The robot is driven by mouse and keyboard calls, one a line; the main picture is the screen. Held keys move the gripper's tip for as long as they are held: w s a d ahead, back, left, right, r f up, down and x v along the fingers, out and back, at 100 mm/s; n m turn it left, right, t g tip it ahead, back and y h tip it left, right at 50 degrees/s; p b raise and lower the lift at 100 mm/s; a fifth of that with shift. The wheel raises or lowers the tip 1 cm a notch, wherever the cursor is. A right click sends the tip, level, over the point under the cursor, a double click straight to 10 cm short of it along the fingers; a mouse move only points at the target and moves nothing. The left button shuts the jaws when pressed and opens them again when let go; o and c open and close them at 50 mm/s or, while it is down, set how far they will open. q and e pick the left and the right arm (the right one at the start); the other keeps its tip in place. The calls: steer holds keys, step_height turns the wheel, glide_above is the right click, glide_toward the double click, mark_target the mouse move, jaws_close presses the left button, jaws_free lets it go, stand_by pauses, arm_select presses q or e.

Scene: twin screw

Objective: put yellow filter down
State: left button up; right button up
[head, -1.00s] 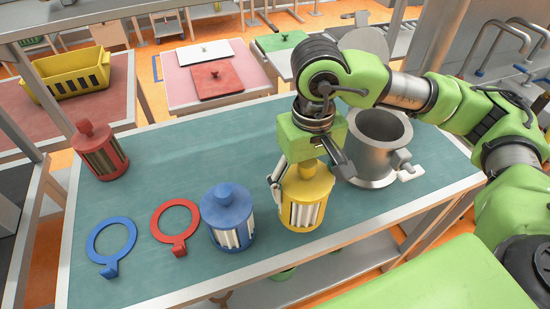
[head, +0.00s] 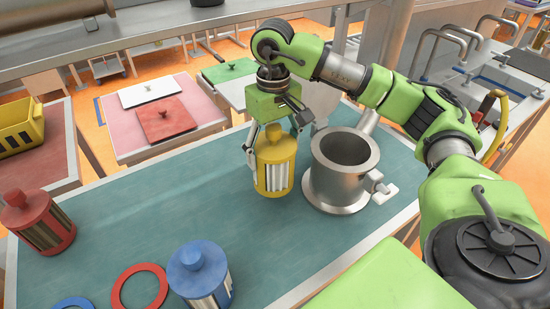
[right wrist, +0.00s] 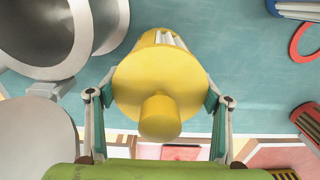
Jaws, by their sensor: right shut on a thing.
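The yellow filter (head: 275,158) is upright, a yellow cylinder with a knob on top and pale ribbed sides. My right gripper (head: 274,131) is shut on its upper part from above. In the right wrist view, the filter (right wrist: 158,82) sits between the two fingers. It is just left of the grey metal housing (head: 343,172), apart from it, over the green-topped table (head: 130,208). I cannot tell whether its base touches the table. The housing's open mouth (right wrist: 45,30) shows at upper left in the right wrist view. My left gripper is not in view.
A blue filter (head: 200,276), red ring (head: 140,290) and partly cut-off blue ring (head: 73,303) are at the front. A red filter (head: 37,222) stands at the left. Table left of the yellow filter is clear. Side tables hold red (head: 166,118) and white (head: 152,91) lids.

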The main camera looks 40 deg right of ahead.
steer(key=shift+w+d+f, duration=0.2)
steer(key=shift+d+f, duration=0.25)
steer(key=shift+f, duration=0.1)
steer(key=shift+w+d+f, duration=0.1)
steer(key=shift+d+f, duration=0.15)
steer(key=shift+f, duration=0.05)
steer(key=f+p, duration=0.2)
steer(key=f, duration=0.1)
steer(key=shift+w+d+f, duration=0.15)
steer(key=shift+w, duration=0.05)
steer(key=shift+f, duration=0.15)
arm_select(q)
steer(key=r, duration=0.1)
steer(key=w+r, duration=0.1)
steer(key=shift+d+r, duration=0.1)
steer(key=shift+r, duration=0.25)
arm_select(e)
steer(key=shift+f, duration=0.25)
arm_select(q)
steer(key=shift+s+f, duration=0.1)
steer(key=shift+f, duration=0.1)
arm_select(e)
steer(key=o, duration=1.5)
steer(key=shift+r, duration=0.1)
